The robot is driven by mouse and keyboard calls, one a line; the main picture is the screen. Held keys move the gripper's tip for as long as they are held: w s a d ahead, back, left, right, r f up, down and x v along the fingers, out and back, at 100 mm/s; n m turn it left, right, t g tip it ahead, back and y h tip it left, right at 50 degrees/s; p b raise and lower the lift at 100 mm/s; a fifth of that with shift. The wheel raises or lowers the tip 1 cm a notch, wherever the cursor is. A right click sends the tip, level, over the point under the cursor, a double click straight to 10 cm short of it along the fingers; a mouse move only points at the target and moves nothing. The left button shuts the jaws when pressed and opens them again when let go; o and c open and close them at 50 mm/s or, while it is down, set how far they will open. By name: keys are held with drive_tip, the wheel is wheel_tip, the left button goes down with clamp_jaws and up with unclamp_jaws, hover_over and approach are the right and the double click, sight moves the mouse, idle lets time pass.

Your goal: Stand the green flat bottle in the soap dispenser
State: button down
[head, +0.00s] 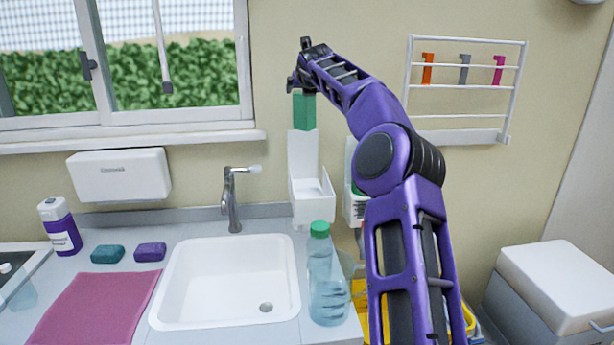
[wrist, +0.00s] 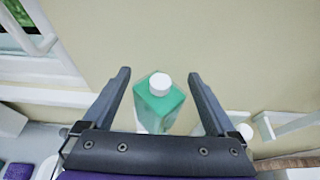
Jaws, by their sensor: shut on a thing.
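The green flat bottle (head: 304,112) is upright, and my gripper (head: 301,88) is shut on it near its top. In the wrist view the bottle (wrist: 158,104) with its white cap (wrist: 160,84) is between the two fingers of my gripper (wrist: 160,75). The soap dispenser (head: 311,195) is a white wall holder with a tall back plate and an open-topped box at the bottom. In the head view the bottle appears above the box, at the top of the back plate. Its distance from the wall is hard to tell.
Right of the dispenser, a second white holder (head: 352,207) with something green is partly hidden by my arm. A clear bottle with a green cap (head: 322,275) stands on the counter below. The sink (head: 225,282) and tap (head: 232,200) are to the left.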

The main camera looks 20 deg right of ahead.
wheel_tip(320, 180, down, 13)
drive_tip(key=shift+a+f, duration=0.1)
drive_tip(key=shift+f+b, duration=0.45)
drive_tip(key=shift+f, duration=1.8)
drive_tip(key=shift+c, duration=0.5)
unclamp_jaws()
drive_tip(key=shift+f, duration=0.2)
drive_tip(key=shift+o, duration=0.5)
drive_tip(key=shift+r, duration=0.2)
